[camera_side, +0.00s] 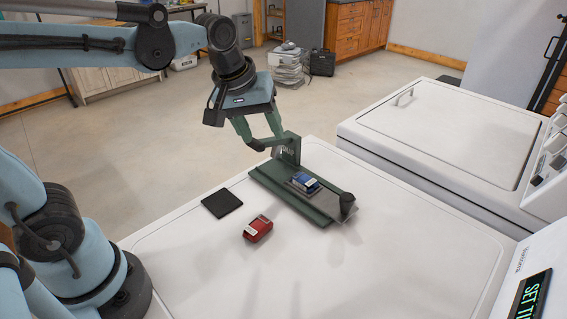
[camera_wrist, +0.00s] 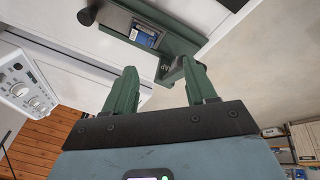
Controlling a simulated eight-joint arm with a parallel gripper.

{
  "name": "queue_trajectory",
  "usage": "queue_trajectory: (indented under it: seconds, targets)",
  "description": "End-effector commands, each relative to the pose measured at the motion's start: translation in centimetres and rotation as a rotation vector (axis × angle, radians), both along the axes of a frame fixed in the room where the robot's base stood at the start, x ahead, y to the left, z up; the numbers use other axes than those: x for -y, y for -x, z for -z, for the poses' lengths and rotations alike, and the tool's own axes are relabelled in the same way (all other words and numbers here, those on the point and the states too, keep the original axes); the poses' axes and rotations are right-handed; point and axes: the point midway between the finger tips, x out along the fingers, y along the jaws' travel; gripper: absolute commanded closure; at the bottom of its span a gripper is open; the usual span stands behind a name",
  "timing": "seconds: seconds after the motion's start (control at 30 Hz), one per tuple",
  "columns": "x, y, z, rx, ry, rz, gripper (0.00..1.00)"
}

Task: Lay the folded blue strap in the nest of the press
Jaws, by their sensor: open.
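The press is a long dark green fixture (camera_side: 275,187) on the white machine top, with an upright bracket at its far end and a black knob at its near end. The folded blue strap (camera_side: 306,182) lies on a grey seat in the middle of the press. The strap also shows in the wrist view (camera_wrist: 146,38), inside the green press body (camera_wrist: 178,44). My gripper (camera_side: 270,143) is open and empty above the press's far end, beside the bracket and apart from the strap. Its two green fingers (camera_wrist: 159,70) are spread in the wrist view.
A red folded piece with a white label (camera_side: 258,229) lies left of the press. A thin black square pad (camera_side: 221,203) lies behind it. A second white machine (camera_side: 435,130) stands to the right. The front of the white top is clear.

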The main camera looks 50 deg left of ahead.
Motion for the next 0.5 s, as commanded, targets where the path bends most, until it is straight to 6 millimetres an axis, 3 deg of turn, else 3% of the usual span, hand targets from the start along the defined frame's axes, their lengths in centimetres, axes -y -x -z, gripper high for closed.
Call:
queue_trajectory:
  seconds: [0.2, 0.5]
  targets:
    - [-1.0, 4.3, 1.7, 0.151, -0.163, 0.333, 0.44]
    - [-1.4, 6.5, 3.6, 0.248, -0.316, 0.563, 0.44]
